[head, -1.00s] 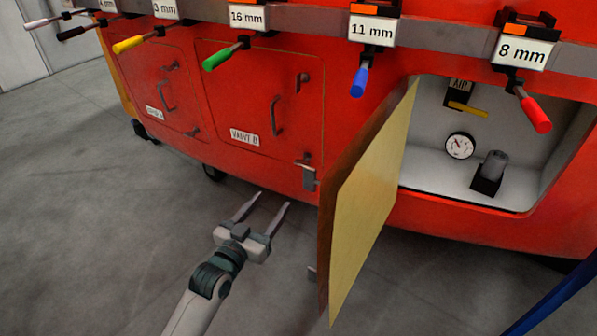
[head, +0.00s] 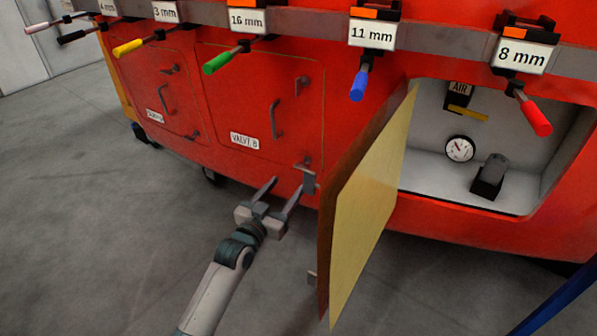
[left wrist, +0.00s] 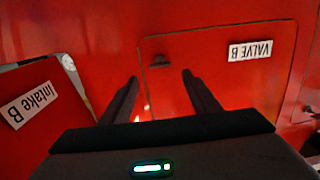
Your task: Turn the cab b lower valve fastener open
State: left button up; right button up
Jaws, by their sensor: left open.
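The closed red valve B door (head: 252,105) carries a "VALVE B" label (head: 244,140). Its lower fastener (head: 307,160) is a small dark handle at the door's lower right corner. In the left wrist view, which is upside down, this fastener (left wrist: 160,62) lies just beyond and between the fingertips, at the door's corner. My left gripper (head: 288,184) is open and empty, just below and left of the fastener, apart from it. Its two dark fingers also show in the left wrist view (left wrist: 160,78). My right gripper is not in view.
An open door (head: 372,205) with a yellowish inner face stands out close right of my left gripper. The open compartment (head: 430,165) holds a gauge (head: 460,149). Tools with coloured handles hang on a rail (head: 295,20) above. The floor at left is clear.

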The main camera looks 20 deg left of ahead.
aim_at(302, 167)
pick_arm(q)
jog(key=w+d, duration=0.1)
jog(key=w, duration=0.7)
jog(key=shift+w+d, duration=0.2)
jog(key=shift+w, duration=0.2)
jog(key=c, duration=1.1)
